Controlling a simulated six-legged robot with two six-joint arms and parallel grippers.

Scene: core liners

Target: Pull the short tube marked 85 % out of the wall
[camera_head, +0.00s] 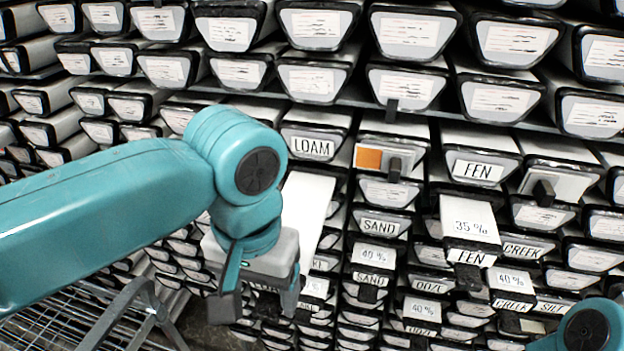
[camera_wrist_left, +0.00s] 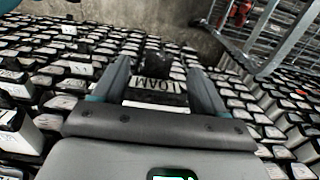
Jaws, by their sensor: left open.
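My left gripper (camera_head: 260,290) is open in front of the wall of tubes. A pale tube (camera_head: 308,205) sticks out of the wall just behind it, and my gripper hides its front end. In the left wrist view a tube end marked LOAM (camera_wrist_left: 157,85) shows between my left gripper's open fingers (camera_wrist_left: 160,90); I cannot tell whether they touch it. I cannot read 85 % on any tube. A tube right of centre (camera_head: 470,218) seems marked 35 % on top, with FEN on its end. My right gripper is out of view.
Tubes with labelled ends fill the wall, including LOAM (camera_head: 311,148), SAND (camera_head: 380,226) and CREEK (camera_head: 522,250). Some project, and some carry dark blocks (camera_head: 394,168). A metal rack (camera_head: 95,318) stands at lower left. Part of my right arm shows at lower right.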

